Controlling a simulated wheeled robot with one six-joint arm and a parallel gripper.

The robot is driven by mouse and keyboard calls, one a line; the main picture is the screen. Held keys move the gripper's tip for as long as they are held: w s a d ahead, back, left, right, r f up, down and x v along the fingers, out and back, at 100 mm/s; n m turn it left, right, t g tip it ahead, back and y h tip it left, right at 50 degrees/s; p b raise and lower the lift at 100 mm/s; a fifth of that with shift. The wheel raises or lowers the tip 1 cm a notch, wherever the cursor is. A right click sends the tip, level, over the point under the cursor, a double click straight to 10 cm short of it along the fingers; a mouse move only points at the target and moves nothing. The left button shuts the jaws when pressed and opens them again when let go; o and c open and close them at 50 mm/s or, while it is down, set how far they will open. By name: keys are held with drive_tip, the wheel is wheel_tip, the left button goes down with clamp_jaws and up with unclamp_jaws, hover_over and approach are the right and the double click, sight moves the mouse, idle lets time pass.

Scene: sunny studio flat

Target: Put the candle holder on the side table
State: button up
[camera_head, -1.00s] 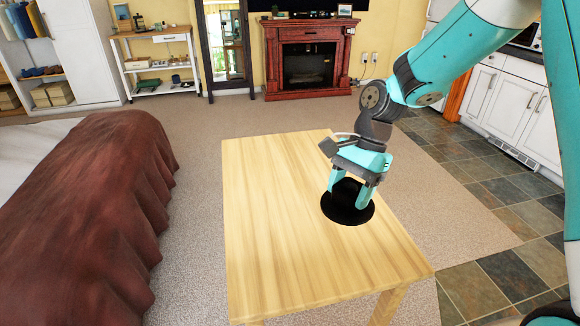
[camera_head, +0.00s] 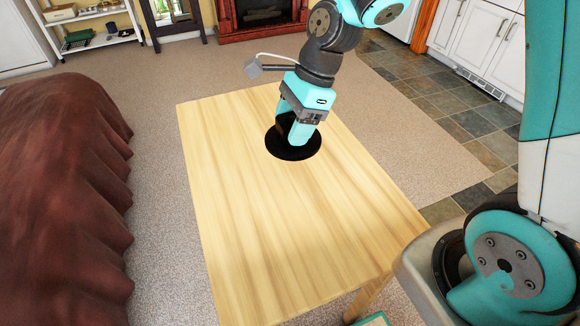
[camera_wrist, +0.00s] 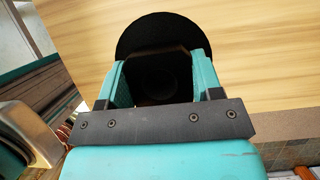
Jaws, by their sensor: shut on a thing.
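The candle holder (camera_head: 293,154) is black with a wide round base. It is over the light wood table (camera_head: 260,220), towards its far end and near its right edge. My gripper (camera_head: 291,132) points down and is shut on the candle holder, with a teal finger on either side of its dark upper part. In the wrist view the holder's black disc (camera_wrist: 160,28) shows beyond the fingers (camera_wrist: 160,85), with wood around it. I cannot tell whether the base touches the tabletop. The fingers hide much of the upper part.
The rest of the tabletop is clear. A bed with a dark red cover (camera_head: 60,190) stands to the left, with carpet between. A white shelf cart (camera_head: 95,30) and a red fireplace (camera_head: 262,18) stand at the back. White cabinets (camera_head: 478,45) are at the right.

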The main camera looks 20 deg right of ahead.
wheel_tip(320, 180, down, 13)
drive_tip(key=shift+r+b, duration=0.1)
drive_tip(key=shift+b, duration=0.4)
drive_tip(key=o, duration=1.4)
drive_tip(key=shift+o, duration=0.2)
drive_tip(key=v, duration=1.1)
drive_tip(key=shift+d+r+p, duration=0.15)
drive_tip(key=shift+r+p, duration=0.05)
drive_tip(key=shift+p, duration=0.15)
drive_tip(key=shift+s+r, duration=0.1)
drive_tip(key=shift+r, duration=0.2)
drive_tip(key=s+a+r+n, duration=0.3)
drive_tip(key=s+r+n, duration=0.3)
drive_tip(key=s+n, duration=0.3)
drive_tip(key=s+a+r+n, duration=0.4)
drive_tip(key=s+n, duration=0.5)
drive_tip(key=n, duration=0.7)
drive_tip(key=shift+a+r, duration=0.3)
drive_tip(key=shift+r, duration=0.55)
